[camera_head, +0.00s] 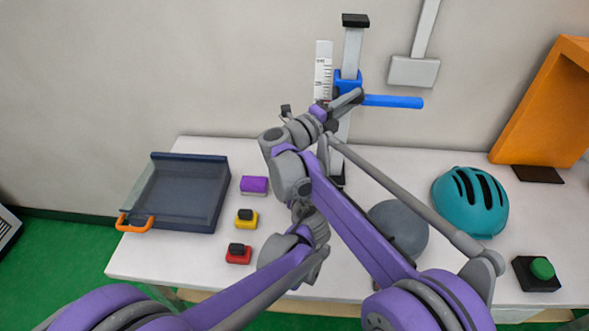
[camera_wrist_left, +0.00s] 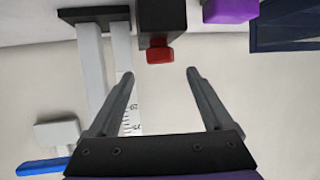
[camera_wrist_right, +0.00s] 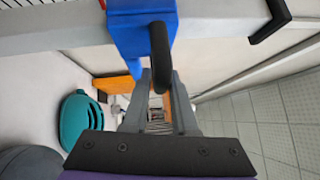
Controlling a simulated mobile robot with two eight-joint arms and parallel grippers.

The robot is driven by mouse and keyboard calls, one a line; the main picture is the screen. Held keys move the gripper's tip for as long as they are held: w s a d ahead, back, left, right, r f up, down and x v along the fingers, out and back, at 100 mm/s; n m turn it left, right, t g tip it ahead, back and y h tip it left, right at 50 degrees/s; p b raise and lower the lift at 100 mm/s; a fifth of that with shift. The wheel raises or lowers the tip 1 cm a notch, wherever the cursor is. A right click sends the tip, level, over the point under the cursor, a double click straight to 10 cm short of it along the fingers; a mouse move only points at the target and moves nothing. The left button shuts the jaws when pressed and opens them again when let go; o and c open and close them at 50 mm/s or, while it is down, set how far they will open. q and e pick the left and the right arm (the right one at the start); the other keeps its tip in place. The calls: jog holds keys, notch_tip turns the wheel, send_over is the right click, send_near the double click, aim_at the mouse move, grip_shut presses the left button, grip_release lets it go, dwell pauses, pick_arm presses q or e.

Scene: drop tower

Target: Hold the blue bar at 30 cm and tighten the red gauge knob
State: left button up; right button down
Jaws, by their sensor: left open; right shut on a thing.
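The blue bar (camera_head: 392,101) sticks out to the right from a blue carriage (camera_head: 348,78) on the upright post (camera_head: 352,50). In the left wrist view the red knob (camera_wrist_left: 160,52) sits on a black block (camera_wrist_left: 162,20). My left gripper (camera_wrist_left: 160,78) is open, its fingertips on either side of the knob's line, apart from it.
A dark tray (camera_head: 180,195) with an orange handle is at the table's left. Purple, yellow and red blocks (camera_head: 238,254) lie beside it. A grey ball (camera_head: 402,225), teal helmet (camera_head: 470,200) and green button (camera_head: 542,268) are on the right. My arms crowd the middle.

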pick_arm(q)
jog(key=x, duration=0.7)
jog(key=shift+w+f, duration=0.15)
